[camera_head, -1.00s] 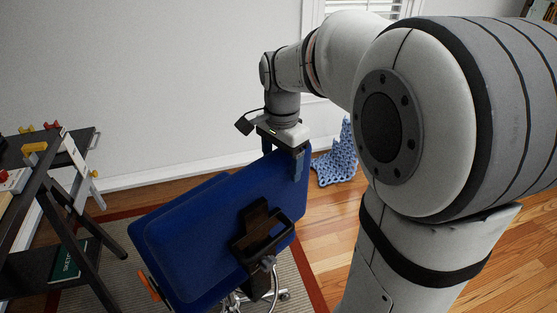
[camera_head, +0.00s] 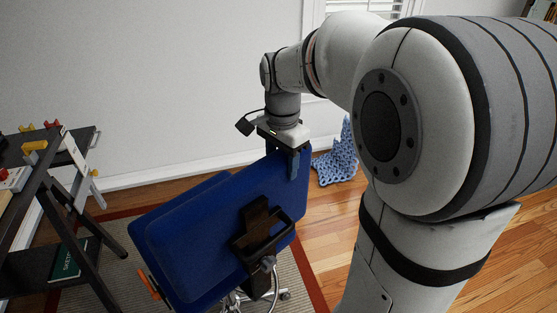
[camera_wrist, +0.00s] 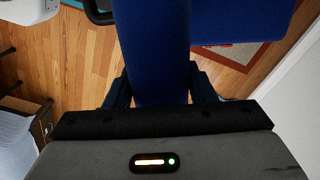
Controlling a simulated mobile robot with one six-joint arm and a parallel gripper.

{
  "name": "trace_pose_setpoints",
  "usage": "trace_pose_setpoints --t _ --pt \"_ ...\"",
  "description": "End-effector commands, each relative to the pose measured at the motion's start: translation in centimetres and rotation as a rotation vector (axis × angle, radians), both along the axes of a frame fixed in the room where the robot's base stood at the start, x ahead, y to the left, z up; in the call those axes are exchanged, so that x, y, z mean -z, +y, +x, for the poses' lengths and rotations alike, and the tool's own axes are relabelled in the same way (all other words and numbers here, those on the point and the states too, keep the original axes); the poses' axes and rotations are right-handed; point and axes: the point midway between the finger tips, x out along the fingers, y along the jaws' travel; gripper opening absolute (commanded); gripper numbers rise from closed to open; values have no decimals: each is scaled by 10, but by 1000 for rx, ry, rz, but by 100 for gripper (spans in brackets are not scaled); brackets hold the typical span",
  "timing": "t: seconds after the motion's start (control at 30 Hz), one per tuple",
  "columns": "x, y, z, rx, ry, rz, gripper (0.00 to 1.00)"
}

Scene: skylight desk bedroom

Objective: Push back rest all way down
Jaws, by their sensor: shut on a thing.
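The blue chair's back rest (camera_head: 225,215) stands tilted in the middle of the head view, its rear side toward the camera with a dark bracket (camera_head: 262,228) on it. My gripper (camera_head: 286,160) comes down from above onto the back rest's top edge near its right corner and is shut on it. In the wrist view the blue back rest (camera_wrist: 150,50) runs between the two fingers of my gripper (camera_wrist: 160,90), with one finger on each side. The chair's seat is mostly hidden behind the back rest.
A dark workbench (camera_head: 50,190) with a green book (camera_head: 70,262) on its lower shelf stands at the left. A blue lattice object (camera_head: 338,160) is on the wooden floor behind the chair. A rug (camera_head: 120,275) lies under the chair. A white wall (camera_head: 140,80) is behind.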

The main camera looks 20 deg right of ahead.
Motion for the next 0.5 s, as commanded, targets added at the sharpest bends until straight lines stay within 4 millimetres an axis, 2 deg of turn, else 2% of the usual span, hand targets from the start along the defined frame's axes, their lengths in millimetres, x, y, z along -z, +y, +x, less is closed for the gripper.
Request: trace_pose_setpoints --t 0.03,0.23,0.5 --pt "12 0 0 0 1 0 9" --pt "47 0 0 0 1 0 9" --pt "55 0 -1 0 8 0 10"
